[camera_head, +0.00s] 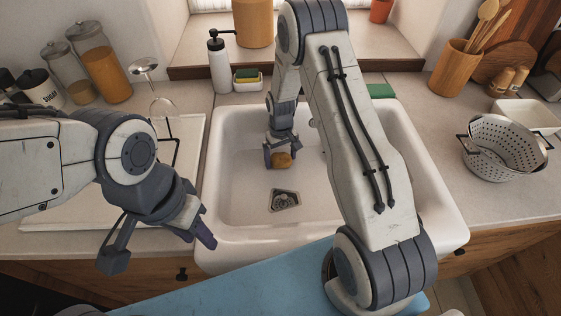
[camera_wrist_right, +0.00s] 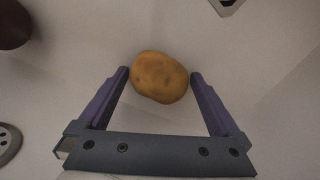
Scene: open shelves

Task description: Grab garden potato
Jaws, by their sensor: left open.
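The potato (camera_head: 281,160), brown-yellow and rounded, is in the white sink basin, behind the drain. In the right wrist view the potato (camera_wrist_right: 159,77) lies between the two purple fingertips, with hardly any gap at either side. My right gripper (camera_head: 282,150) reaches down into the basin over the potato; its fingers (camera_wrist_right: 159,73) are spread, and I see no clear grip. Whether a fingertip touches the potato is hard to tell. My left gripper (camera_head: 160,250) is open and empty, in front of the sink's left edge.
The sink (camera_head: 232,190) has raised walls around the potato; its drain (camera_head: 285,200) is nearer the front. A colander (camera_head: 503,147) stands on the right counter. A soap bottle (camera_head: 219,65) and sponges (camera_head: 247,80) stand behind the sink. Glass jars (camera_head: 103,60) are at back left.

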